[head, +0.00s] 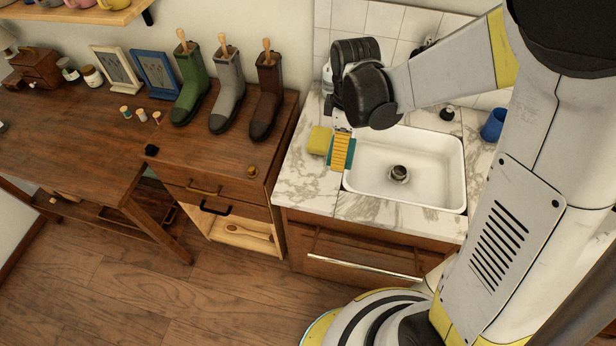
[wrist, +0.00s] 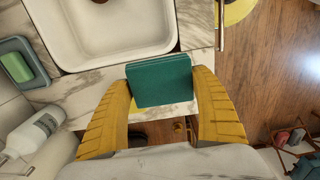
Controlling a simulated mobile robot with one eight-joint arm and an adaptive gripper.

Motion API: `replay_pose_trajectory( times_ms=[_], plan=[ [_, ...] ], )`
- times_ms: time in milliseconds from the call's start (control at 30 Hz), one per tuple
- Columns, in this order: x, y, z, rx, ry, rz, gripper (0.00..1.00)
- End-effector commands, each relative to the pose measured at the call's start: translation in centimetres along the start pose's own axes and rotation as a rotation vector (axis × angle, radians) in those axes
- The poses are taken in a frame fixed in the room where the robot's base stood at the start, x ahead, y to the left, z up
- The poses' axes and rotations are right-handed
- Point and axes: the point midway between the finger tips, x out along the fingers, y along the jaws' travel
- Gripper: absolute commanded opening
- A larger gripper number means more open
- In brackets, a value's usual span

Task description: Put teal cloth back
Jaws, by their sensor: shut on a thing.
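The teal cloth (wrist: 160,82) is a folded, flat rectangle between the two yellow fingers of my gripper (wrist: 160,90) in the wrist view. My gripper is shut on it. In the head view my gripper (head: 341,150) points down over the marble counter at the left edge of the sink, and only a teal edge of the cloth (head: 352,153) shows beside the yellow fingers. I cannot tell from these views whether the cloth touches the counter.
A white sink (head: 432,190) is right of my gripper. A yellow sponge-like block (head: 319,140) lies just left of it. Several boots, including a brown one (head: 268,95), stand on the wooden cabinet to the left. A blue cup (head: 493,125) is right of the sink.

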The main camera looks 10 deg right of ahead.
Motion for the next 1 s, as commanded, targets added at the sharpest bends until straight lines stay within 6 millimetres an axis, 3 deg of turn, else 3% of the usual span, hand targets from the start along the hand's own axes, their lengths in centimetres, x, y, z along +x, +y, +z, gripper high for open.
replay_pose_trajectory(
  times_ms=[33,200,367,533,767,1000],
  plan=[
    [1.2,-0.7,-1.4,-0.007,0.000,0.000,0.50],
    [3.6,-2.5,-4.9,-0.006,-0.001,0.001,0.50],
    [4.8,-3.5,-6.8,-0.001,-0.001,0.002,0.50],
    [5.6,-3.6,-7.2,0.001,-0.001,0.002,0.50],
    [9.0,-3.6,-7.2,0.001,-0.001,0.002,0.50],
    [8.9,-3.6,-7.2,0.001,-0.001,0.002,0.50]
  ],
)
